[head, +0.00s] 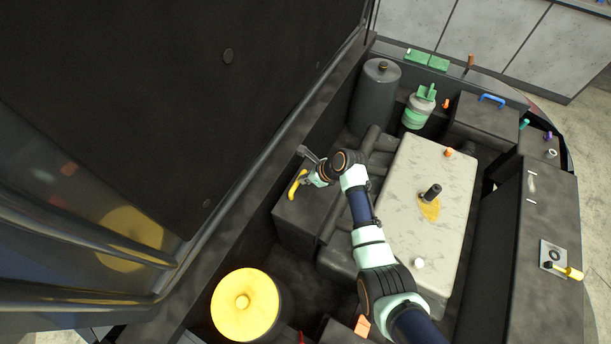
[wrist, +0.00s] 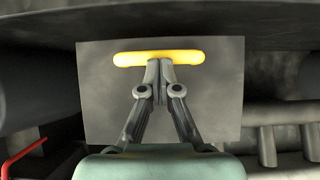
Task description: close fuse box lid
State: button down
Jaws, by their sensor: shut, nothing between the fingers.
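A dark box (head: 298,228) with a yellow handle (head: 297,184) stands left of the engine in the head view; I take it for the fuse box. In the wrist view its flat grey lid panel (wrist: 105,95) faces the camera, with the yellow bar handle (wrist: 130,59) across its upper part. The head view does not show clearly whether the lid is fully down. My gripper (head: 308,176) is at the handle. In the wrist view its fingertips (wrist: 160,62) are together, overlapping the middle of the handle's lower edge, with nothing between them. Contact cannot be told.
The raised hood (head: 140,100) fills the left of the head view. The pale engine cover (head: 420,215) is right of the box. A yellow round cap (head: 245,303) is in front, and a dark cylinder (head: 376,95) behind. A red rod (wrist: 25,152) shows lower left in the wrist view.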

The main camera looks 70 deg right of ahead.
jog(key=p+v, duration=0.4)
jog(key=v, duration=0.9)
jog(key=shift+w, duration=0.2)
